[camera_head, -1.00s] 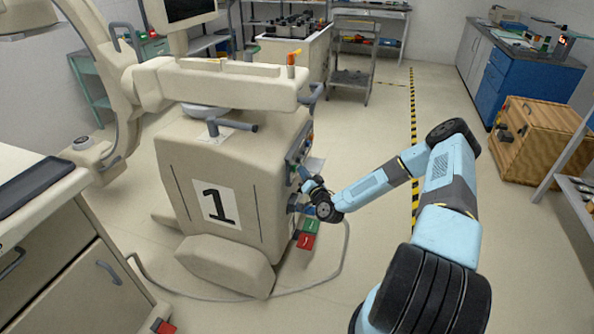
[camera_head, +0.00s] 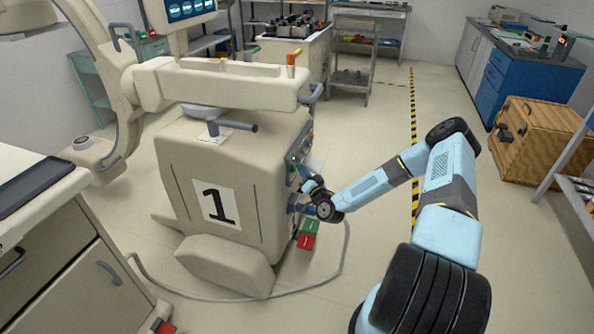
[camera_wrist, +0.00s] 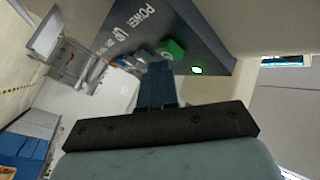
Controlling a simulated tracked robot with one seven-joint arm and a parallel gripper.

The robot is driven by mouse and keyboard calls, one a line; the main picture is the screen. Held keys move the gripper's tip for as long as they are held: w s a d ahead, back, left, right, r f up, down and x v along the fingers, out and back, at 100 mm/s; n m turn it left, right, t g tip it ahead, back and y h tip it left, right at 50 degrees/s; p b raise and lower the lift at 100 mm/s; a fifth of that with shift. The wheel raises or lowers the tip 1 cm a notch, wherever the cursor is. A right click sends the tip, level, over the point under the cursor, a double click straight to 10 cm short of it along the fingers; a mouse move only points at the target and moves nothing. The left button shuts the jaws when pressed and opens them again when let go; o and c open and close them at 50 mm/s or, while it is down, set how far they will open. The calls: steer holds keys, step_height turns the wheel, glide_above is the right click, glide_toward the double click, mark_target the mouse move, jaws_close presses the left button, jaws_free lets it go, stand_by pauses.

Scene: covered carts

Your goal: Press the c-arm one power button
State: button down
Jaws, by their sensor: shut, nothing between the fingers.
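The c-arm one (camera_head: 235,170) is a beige unit with a large "1" on its front. Its monitor (camera_head: 187,10) is lit with a row of blue icons. In the head view my gripper (camera_head: 304,174) is at the unit's right side, partly hidden by my wrist.
A red and green pedal block (camera_head: 307,233) lies on the floor by the unit, with a grey cable (camera_head: 342,255) looping around. A beige cabinet (camera_head: 75,285) stands at left. A wooden crate (camera_head: 545,140) and blue cabinet (camera_head: 520,85) stand at right. Floor between is clear.

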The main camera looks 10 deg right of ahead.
steer(key=shift+s+d, duration=0.2)
steer(key=shift+d, duration=0.15)
steer(key=s+d, duration=0.3)
steer(key=d, duration=0.2)
stand_by(0.7)
steer(key=shift+d, duration=0.1)
stand_by(0.9)
